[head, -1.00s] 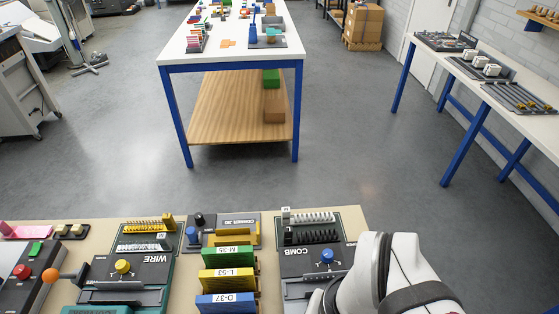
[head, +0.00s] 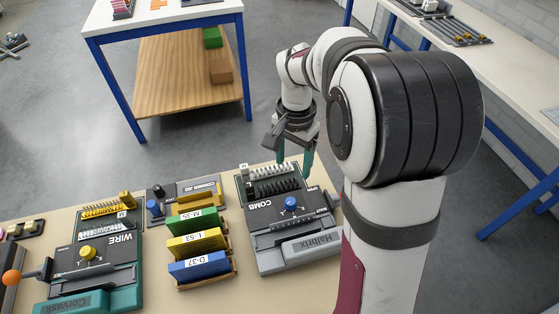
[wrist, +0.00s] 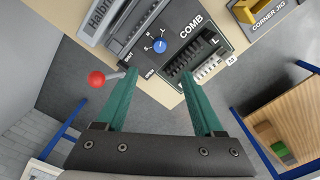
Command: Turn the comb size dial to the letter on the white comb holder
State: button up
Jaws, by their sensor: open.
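The comb machine marked COMB (head: 268,240) stands at the right of the near bench. Its blue comb size dial (head: 291,203) also shows in the wrist view (wrist: 160,46), with small letters around it; I cannot read its setting. Behind it, the white comb holder (head: 270,171) lies behind a dark comb (head: 276,187). In the wrist view, a white tag (wrist: 231,60) is at the end of the white comb (wrist: 209,68); its letter is too small to read surely. My gripper (head: 294,160) is open and empty, its green fingers above the holder area, apart from the dial.
A red-knobbed lever (wrist: 97,78) juts from the machine's side, near one finger. Left of it are labelled blocks, including yellow L-53 (head: 195,242), and the WIRE machine (head: 92,264) with a yellow dial. A white-topped table (head: 180,12) stands beyond open floor.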

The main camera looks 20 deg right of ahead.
aim_at(291, 201)
notch_tip(291, 201, down, 15)
jog(key=shift+r, duration=0.15)
grip_shut()
